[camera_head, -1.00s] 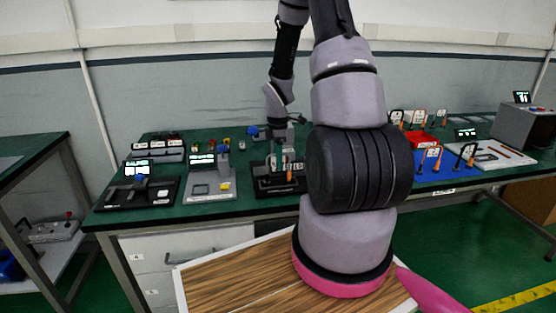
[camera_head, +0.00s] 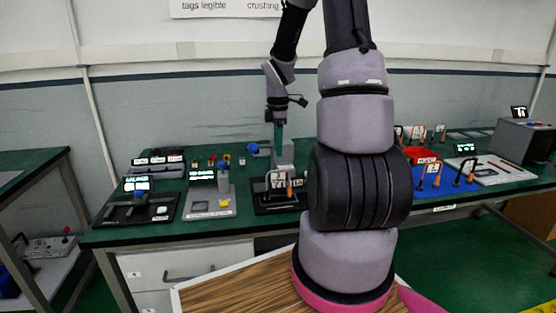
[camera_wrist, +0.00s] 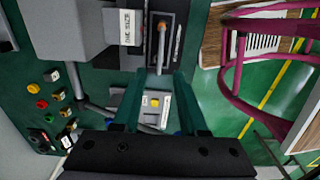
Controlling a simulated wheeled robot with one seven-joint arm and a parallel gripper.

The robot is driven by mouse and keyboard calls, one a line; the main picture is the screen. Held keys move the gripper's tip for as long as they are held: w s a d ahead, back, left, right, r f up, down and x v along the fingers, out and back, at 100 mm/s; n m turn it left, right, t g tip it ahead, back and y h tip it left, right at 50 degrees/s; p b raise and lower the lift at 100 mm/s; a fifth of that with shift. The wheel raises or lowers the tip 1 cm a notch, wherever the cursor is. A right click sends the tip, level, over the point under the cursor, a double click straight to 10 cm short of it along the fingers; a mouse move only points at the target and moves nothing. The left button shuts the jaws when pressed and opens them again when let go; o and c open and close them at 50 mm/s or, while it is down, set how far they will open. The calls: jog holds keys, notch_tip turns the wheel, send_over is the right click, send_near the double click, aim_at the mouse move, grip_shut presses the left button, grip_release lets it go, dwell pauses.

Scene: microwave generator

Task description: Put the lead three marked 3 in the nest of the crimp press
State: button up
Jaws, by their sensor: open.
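The crimp press, as I take it, is the grey upright (camera_head: 284,155) on a black base (camera_head: 268,208) at the bench's middle. In the wrist view its grey block (camera_wrist: 98,28) carries a "ONE SIZE" label. A lead with an orange part (camera_head: 290,188) stands at the front of the press. It also shows in the wrist view as a slim orange-ended piece (camera_wrist: 162,40) over the dark base. Its number is not legible, and I cannot tell how fully it is seated. My gripper (camera_head: 279,147), with green fingers (camera_wrist: 159,76), is open and empty above the press, apart from the lead.
Left of the press stand a grey device with a yellow button (camera_head: 223,203) and a black device (camera_head: 138,208). At right are a blue mat (camera_head: 440,185) with several leads, a red tray (camera_head: 421,155) and a white board (camera_head: 500,172). Several coloured buttons lie behind.

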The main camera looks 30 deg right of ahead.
jog(key=shift+r, duration=0.4)
jog(key=s+a+r+m+t, duration=0.2)
jog(key=s+a+r+m, duration=0.2)
jog(key=s+r+m, duration=0.2)
jog(key=s+a+r+m+t+y, duration=0.1)
jog(key=s+a+r+m, duration=0.4)
jog(key=r, duration=0.5)
jog(key=s+a+r+m+t+y, duration=0.1)
jog(key=s+a+r+m+t, duration=0.3)
jog(key=s+r+m, duration=0.4)
jog(key=shift+s+a+r, duration=0.15)
jog(key=shift+s+a, duration=0.05)
jog(key=shift+s, duration=0.1)
